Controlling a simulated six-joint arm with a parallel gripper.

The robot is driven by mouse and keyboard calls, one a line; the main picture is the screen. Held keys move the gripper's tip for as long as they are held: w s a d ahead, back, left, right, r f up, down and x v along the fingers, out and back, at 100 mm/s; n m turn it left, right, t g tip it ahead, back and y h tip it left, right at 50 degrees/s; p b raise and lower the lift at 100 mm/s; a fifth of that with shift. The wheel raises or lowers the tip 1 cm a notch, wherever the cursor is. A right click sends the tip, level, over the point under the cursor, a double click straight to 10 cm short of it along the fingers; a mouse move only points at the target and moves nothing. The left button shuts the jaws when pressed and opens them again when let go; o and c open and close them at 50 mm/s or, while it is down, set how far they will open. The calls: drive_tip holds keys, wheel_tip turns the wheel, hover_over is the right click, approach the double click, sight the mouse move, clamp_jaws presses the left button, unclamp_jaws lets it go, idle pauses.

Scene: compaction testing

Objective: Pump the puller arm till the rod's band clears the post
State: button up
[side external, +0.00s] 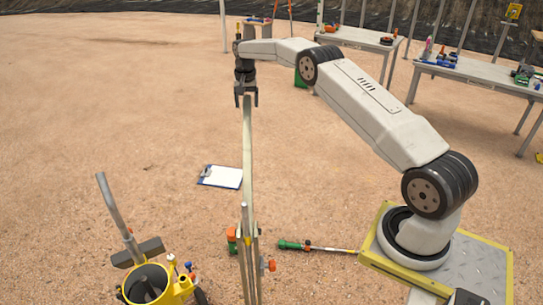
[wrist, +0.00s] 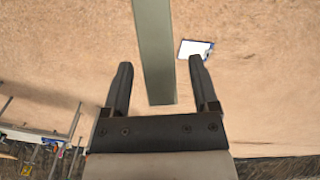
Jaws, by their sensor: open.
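The puller arm is a long, flat grey-green bar (side external: 248,155) that stands nearly upright, rising from a narrow post assembly (side external: 253,270) low in the side view. My gripper (side external: 246,102) points down at the bar's upper end. In the wrist view the bar (wrist: 154,40) runs between the two spread fingers of my gripper (wrist: 160,64), with a gap on each side. Its end lies close to the palm. A small yellow mark shows on the slim upright parts at the post; I cannot tell if it is the rod's band.
A yellow container (side external: 176,291) with a grey handle stands at lower left. A clipboard (side external: 221,177) and a green-handled tool (side external: 318,247) lie on the sand. Tables (side external: 480,72) with tools stand at the back right.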

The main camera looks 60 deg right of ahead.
drive_tip(key=shift+r, duration=2.75)
drive_tip(key=shift+r, duration=0.2)
drive_tip(key=c, duration=0.9)
drive_tip(key=shift+a+r, duration=0.1)
drive_tip(key=shift+r, duration=0.1)
clamp_jaws()
drive_tip(key=shift+r, duration=0.3)
drive_tip(key=s+a+r+t+h, duration=0.3)
drive_tip(key=s+a+r+h, duration=0.1)
drive_tip(key=r, duration=0.4)
drive_tip(key=shift+s+r, duration=0.2)
drive_tip(key=shift+s, duration=0.05)
